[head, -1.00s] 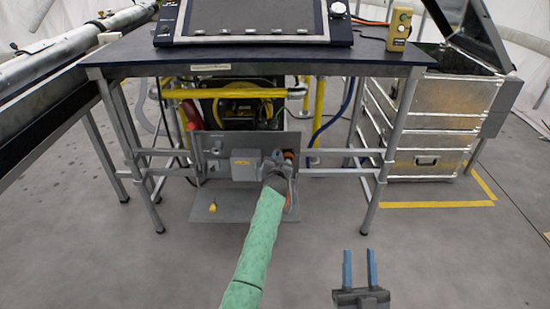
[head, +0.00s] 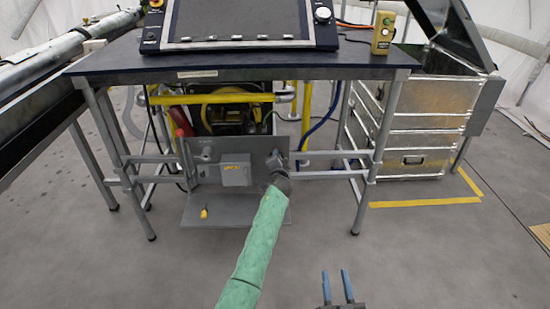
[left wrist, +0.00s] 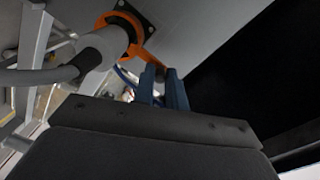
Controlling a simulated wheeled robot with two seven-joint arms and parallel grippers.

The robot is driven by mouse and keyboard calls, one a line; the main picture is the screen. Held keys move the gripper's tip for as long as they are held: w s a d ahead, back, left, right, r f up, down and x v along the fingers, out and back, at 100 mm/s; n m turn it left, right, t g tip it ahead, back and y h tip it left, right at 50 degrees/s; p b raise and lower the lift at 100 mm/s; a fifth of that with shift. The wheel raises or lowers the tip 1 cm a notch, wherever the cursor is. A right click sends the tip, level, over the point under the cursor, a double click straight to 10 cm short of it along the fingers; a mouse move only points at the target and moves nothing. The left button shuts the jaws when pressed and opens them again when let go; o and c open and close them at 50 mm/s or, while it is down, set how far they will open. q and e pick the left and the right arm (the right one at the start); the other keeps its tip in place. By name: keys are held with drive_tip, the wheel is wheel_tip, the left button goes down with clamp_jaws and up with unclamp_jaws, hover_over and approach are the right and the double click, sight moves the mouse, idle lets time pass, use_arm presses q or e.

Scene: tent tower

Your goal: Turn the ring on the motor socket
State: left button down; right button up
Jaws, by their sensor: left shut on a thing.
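The motor socket's orange ring (left wrist: 130,35) shows in the left wrist view, around a grey plug with a thick cable (left wrist: 100,50). An orange lever (left wrist: 150,60) sticks out from the ring toward my fingers. My left gripper (left wrist: 163,82) is shut on the end of this lever; the fingers hide part of it. In the head view my left gripper (head: 276,164) is at the right side of the grey panel (head: 210,172) under the table, and I cannot make out the ring there. My right gripper (head: 337,287) is open and empty above the floor at the bottom.
The table (head: 250,65) overhangs the panel, with its legs on both sides. A small grey box (head: 236,174) is on the panel, left of my left gripper. A yellow piece (head: 204,213) is on the panel's base. Silver cases (head: 415,140) stand at right. The front floor is clear.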

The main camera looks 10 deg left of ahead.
use_arm(q)
drive_tip(key=shift+d, duration=0.15)
use_arm(e)
drive_tip(key=shift+f, duration=0.25)
use_arm(q)
drive_tip(key=c, duration=1.4)
unclamp_jaws()
drive_tip(key=shift+c, duration=0.2)
drive_tip(key=shift+s, duration=0.1)
use_arm(e)
drive_tip(key=shift+r, duration=0.1)
